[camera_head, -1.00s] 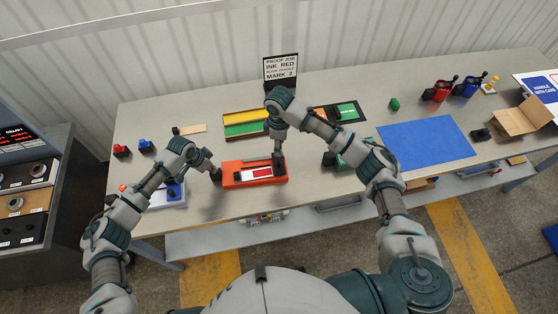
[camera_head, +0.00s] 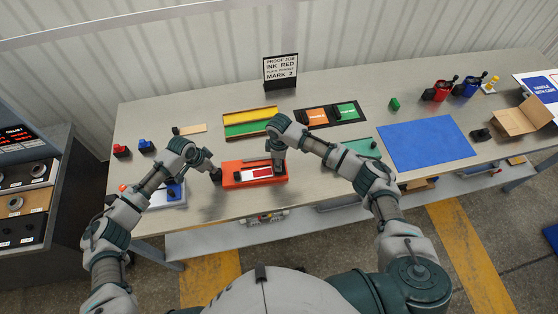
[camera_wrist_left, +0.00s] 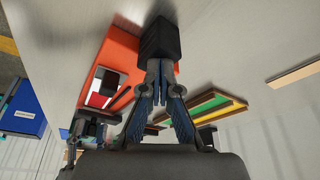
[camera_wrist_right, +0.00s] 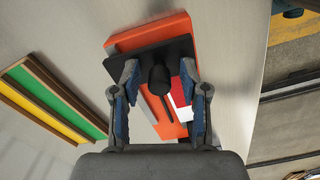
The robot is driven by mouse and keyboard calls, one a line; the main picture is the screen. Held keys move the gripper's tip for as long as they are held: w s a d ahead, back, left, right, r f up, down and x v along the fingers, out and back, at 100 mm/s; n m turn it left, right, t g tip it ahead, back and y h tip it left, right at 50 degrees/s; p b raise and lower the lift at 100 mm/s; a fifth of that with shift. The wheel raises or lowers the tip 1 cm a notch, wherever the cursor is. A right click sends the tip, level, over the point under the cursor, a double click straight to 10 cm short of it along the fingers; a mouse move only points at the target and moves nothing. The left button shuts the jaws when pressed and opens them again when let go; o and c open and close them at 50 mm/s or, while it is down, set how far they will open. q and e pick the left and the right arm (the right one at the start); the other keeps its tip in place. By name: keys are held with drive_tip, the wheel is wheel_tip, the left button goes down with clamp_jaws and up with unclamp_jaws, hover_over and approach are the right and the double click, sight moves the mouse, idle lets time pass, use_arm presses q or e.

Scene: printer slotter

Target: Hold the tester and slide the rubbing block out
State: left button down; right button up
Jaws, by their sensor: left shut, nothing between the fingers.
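The tester is an orange-red box (camera_head: 232,180) with a white and red strip on top, lying flat near the table's front edge. The rubbing block (camera_wrist_right: 180,50) is a black plate with an upright round knob, on the tester. My right gripper (camera_wrist_right: 160,78) is open above it, its fingers apart on either side of the knob; contact is not clear. My left gripper (camera_wrist_left: 158,75) is shut and empty, its tips against or just beside a black block (camera_wrist_left: 160,38) at the tester's left end. In the head view, my left gripper (camera_head: 215,175) is at that end.
Behind the tester lie a yellow and green tray (camera_head: 250,122) and a board with orange and green cards (camera_head: 330,113). A sign (camera_head: 281,70) stands at the back. A blue mat (camera_head: 425,145) and a cardboard box (camera_head: 520,120) are to the right.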

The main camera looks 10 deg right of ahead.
use_arm(q)
drive_tip(key=shift+s+a+f, duration=0.1)
drive_tip(key=shift+s+f, duration=0.1)
drive_tip(key=shift+f, duration=0.15)
use_arm(e)
clamp_jaws()
drive_tip(key=a, duration=0.9)
drive_tip(key=shift+w+a, duration=0.15)
drive_tip(key=shift+w, duration=0.15)
unclamp_jaws()
drive_tip(key=shift+o, duration=1.1)
